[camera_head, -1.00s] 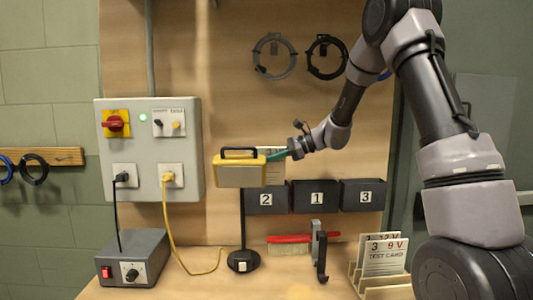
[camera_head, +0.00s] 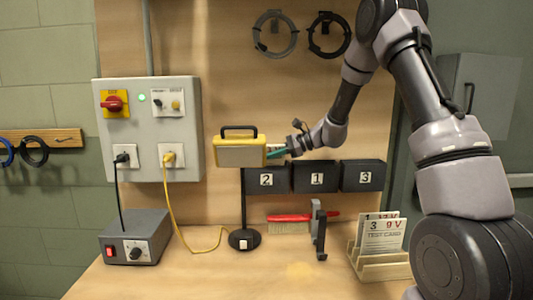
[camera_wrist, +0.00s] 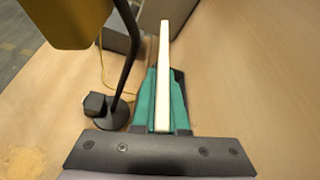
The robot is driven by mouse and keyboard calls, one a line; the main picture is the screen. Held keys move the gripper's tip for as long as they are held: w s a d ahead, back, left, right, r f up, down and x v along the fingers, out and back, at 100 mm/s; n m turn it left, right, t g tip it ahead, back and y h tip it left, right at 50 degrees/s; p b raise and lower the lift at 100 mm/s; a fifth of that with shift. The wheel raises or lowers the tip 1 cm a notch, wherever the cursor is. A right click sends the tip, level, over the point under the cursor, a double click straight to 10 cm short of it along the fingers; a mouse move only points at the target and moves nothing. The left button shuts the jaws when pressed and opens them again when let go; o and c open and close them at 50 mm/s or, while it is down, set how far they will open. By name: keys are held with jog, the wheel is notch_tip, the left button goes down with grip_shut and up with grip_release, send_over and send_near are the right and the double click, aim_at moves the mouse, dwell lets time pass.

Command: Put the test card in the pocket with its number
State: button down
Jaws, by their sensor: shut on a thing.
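My gripper (camera_head: 277,153) has teal fingers and is shut on a white test card (camera_wrist: 165,50), which shows edge-on in the wrist view. In the head view only a little of the card (camera_head: 274,147) shows, between the yellow case and the fingers, just above pocket 2 (camera_head: 253,182). Its lower part is hidden; I cannot tell whether it is inside the pocket. The card's number is not readable. Pocket 1 (camera_head: 302,179) and pocket 3 (camera_head: 349,177) stand to the right, dark with white number labels.
A yellow-edged meter (camera_head: 240,153) on a black stand (camera_head: 244,210) is close left of my gripper. A wooden rack (camera_head: 385,266) holds other cards (camera_head: 383,238). A red-handled brush (camera_head: 290,218) lies by a dark upright holder (camera_head: 319,230). A control box (camera_head: 147,125) hangs left.

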jog(key=shift+f, duration=0.1)
jog(key=c, duration=0.9)
grip_release()
jog(key=shift+o, duration=0.2)
jog(key=v, duration=1)
jog(key=shift+d, duration=0.4)
